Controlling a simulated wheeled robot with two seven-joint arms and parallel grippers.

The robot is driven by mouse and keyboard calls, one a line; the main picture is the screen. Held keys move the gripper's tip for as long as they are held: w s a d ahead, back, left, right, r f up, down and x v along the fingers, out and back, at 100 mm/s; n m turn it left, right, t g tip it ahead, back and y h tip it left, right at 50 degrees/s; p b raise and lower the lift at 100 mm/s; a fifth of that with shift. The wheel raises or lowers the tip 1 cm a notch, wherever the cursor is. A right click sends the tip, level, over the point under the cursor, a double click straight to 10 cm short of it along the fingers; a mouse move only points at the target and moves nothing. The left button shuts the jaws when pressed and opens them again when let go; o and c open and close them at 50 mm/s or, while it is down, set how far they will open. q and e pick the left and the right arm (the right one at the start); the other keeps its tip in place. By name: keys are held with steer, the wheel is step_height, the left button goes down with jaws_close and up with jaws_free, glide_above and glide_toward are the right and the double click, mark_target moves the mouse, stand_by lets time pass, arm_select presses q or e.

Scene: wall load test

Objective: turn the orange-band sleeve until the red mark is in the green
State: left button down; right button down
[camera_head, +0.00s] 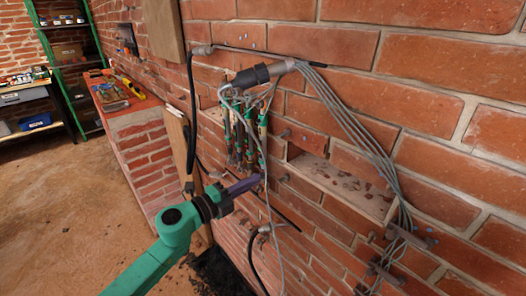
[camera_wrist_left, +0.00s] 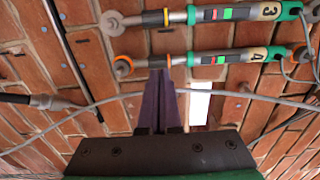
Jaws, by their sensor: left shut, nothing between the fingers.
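In the left wrist view, two grey rods with green ends run side by side, marked 3 (camera_wrist_left: 240,13) and 4 (camera_wrist_left: 240,56). The nearer one, 4, has an orange band (camera_wrist_left: 168,61) on its sleeve; the band on 3 (camera_wrist_left: 166,17) looks more yellow. Each rod has a window with a red and a green patch; on rod 4 the red patch (camera_wrist_left: 207,60) shows left of the green patch (camera_wrist_left: 221,59). My left gripper (camera_wrist_left: 160,72) is shut and empty, its purple fingertips right by the orange band; I cannot tell whether they touch. It also shows in the head view (camera_head: 259,178), below the hanging rods (camera_head: 240,140).
Grey cables cross the wall, one passing close to my fingers (camera_wrist_left: 100,100). A wall recess with a pale ledge (camera_head: 340,185) lies right of the rods. A brick bench (camera_head: 125,105) and a green shelf (camera_head: 70,60) stand at the left.

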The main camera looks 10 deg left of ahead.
arm_select(q)
steer(key=shift+w, duration=0.15)
steer(key=shift+w+a, duration=0.5)
steer(key=shift+w+d, duration=0.25)
steer(key=shift+w, duration=0.05)
stand_by(0.5)
steer(key=shift+s+d, duration=0.55)
steer(key=shift+d, duration=0.05)
stand_by(0.4)
steer(key=shift+s+a, duration=0.35)
steer(key=shift+s, duration=0.05)
steer(key=shift+w, duration=0.15)
